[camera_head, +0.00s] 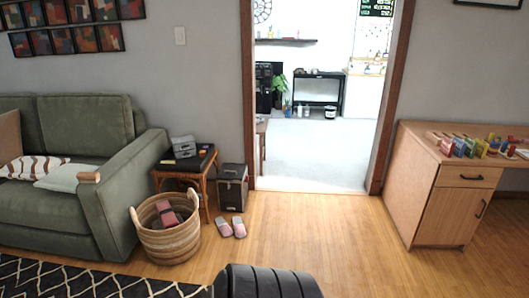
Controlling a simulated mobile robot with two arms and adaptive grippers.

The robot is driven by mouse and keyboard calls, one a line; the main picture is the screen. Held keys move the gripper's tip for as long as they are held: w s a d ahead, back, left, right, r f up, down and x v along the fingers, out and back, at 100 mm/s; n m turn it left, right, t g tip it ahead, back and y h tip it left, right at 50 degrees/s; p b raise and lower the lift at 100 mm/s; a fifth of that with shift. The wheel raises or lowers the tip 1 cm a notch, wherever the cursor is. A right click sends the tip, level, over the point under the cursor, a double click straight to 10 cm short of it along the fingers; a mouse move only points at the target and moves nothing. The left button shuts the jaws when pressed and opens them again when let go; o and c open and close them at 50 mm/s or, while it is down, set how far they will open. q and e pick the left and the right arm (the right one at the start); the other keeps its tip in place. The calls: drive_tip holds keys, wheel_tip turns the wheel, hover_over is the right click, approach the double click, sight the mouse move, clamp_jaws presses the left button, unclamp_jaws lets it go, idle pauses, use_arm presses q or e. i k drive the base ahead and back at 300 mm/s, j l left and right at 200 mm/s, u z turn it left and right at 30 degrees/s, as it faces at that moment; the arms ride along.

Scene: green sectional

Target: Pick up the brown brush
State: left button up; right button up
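No other brush is clear to see. Neither of my grippers shows in the head view.
The green sofa (112,196) stands at the left. A woven basket (168,238), a side table (183,171), a dark box (232,187) and pink slippers (238,226) stand near it. A wooden desk (424,196) is at the right. Wood floor between is clear up to the doorway.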

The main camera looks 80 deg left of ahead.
sight(87, 177)
drive_tip(key=u, duration=4.05)
